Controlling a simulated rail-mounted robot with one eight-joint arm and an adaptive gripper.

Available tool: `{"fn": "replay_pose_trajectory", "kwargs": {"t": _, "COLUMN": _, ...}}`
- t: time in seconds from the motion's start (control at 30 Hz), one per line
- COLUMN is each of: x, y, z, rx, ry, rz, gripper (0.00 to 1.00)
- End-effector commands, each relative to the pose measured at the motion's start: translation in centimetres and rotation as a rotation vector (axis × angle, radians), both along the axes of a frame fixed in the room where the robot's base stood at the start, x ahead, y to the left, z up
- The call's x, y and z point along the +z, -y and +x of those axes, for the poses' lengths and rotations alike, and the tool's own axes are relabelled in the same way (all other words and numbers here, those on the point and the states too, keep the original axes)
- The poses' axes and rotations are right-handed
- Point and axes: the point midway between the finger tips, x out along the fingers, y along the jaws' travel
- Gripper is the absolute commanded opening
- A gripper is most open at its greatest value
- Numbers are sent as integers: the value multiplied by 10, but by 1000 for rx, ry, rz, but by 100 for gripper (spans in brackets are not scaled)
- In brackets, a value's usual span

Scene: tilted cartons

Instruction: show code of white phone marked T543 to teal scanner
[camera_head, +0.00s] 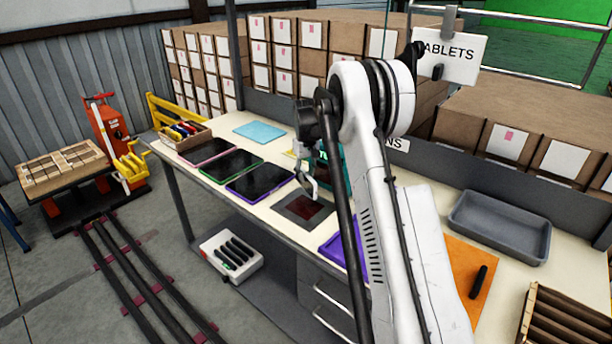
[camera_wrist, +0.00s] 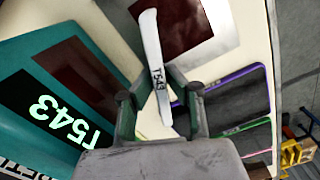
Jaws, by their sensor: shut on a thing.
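The white phone marked T543 (camera_wrist: 154,66) is seen edge-on in the wrist view, its label facing the camera. My gripper (camera_wrist: 160,96) is shut on it, one finger on each side; it hangs over the table in the head view (camera_head: 311,184). The teal scanner (camera_wrist: 40,50) stands left of the phone in the wrist view, with a dark red window and a black display reading T543 in bright green. The phone looks apart from the scanner. In the head view my arm hides most of the scanner (camera_head: 322,172). The phone's code is not visible.
A dark red panel (camera_head: 303,207) lies on the table by my gripper. Dark tablets with pink, green and purple (camera_head: 260,180) edges lie left of it. A box of coloured phones (camera_head: 185,134) stands at the far left. A grey tray (camera_head: 500,226) stands right, near an orange mat (camera_head: 470,270).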

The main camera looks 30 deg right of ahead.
Motion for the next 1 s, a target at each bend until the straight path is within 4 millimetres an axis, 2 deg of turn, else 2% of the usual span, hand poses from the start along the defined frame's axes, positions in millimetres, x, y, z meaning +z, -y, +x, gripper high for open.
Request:
{"fn": "replay_pose_trajectory", "kwargs": {"t": 0.27, "x": 11, "y": 0, "z": 0, "rx": 0, "ry": 0, "rz": 0, "gripper": 0}}
{"fn": "replay_pose_trajectory", "kwargs": {"t": 0.7, "x": 56, "y": 0, "z": 0, "rx": 0, "ry": 0, "rz": 0, "gripper": 0}}
{"fn": "replay_pose_trajectory", "kwargs": {"t": 1.0, "x": 60, "y": 0, "z": 0, "rx": 0, "ry": 0, "rz": 0, "gripper": 0}}
